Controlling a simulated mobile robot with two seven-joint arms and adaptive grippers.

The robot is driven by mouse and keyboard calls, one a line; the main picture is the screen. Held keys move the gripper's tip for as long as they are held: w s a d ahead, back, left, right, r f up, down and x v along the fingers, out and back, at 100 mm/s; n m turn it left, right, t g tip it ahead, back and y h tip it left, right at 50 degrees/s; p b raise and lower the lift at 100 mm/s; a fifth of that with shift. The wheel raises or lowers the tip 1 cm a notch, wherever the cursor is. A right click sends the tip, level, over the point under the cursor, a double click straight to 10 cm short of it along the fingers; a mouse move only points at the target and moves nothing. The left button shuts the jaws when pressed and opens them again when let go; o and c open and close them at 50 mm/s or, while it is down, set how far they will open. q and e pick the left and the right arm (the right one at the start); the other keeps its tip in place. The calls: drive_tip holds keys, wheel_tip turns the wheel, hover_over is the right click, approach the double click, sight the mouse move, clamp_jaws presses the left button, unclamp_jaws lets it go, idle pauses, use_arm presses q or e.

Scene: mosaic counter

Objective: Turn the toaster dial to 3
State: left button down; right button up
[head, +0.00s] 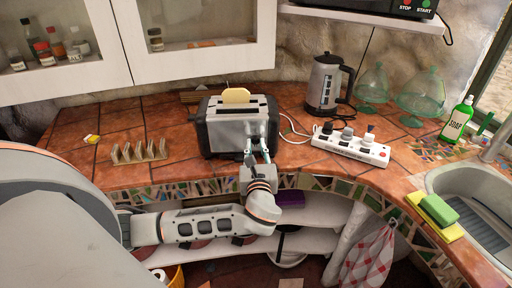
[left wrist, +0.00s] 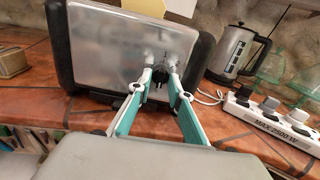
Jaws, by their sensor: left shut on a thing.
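The silver and black toaster (head: 222,132) stands on the tiled counter with a slice of bread (head: 236,96) sticking out of its top slot. Its silver face also fills the upper middle of the left wrist view (left wrist: 105,55). My left gripper (head: 257,149) reaches the front face's right part. In the left wrist view its fingers (left wrist: 160,84) are shut on the small dark dial (left wrist: 159,74), one finger on each side. The dial's marks and pointer cannot be read. My right gripper is in neither view.
A white power strip (head: 350,149) with plugs lies right of the toaster, before a kettle (head: 325,84). A toast rack (head: 139,152) stands to the left. Glass domes (head: 420,92), a green soap bottle (head: 456,118) and the sink (head: 470,190) are farther right.

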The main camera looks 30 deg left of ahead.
use_arm(q)
drive_tip(key=n, duration=0.3)
drive_tip(key=shift+f, duration=0.1)
drive_tip(key=n, duration=0.3)
drive_tip(key=shift+d+n+b, duration=0.1)
drive_tip(key=shift+n+b, duration=0.45)
drive_tip(key=shift+n, duration=0.45)
drive_tip(key=n+b, duration=0.1)
drive_tip(key=n, duration=0.1)
drive_tip(key=shift+n, duration=0.4)
drive_tip(key=shift+n+b, duration=0.5)
drive_tip(key=shift+n, duration=0.4)
drive_tip(key=shift+n+b, duration=0.35)
drive_tip(key=shift+n, duration=0.45)
drive_tip(key=shift+n+b, duration=0.75)
drive_tip(key=shift+n, duration=0.85)
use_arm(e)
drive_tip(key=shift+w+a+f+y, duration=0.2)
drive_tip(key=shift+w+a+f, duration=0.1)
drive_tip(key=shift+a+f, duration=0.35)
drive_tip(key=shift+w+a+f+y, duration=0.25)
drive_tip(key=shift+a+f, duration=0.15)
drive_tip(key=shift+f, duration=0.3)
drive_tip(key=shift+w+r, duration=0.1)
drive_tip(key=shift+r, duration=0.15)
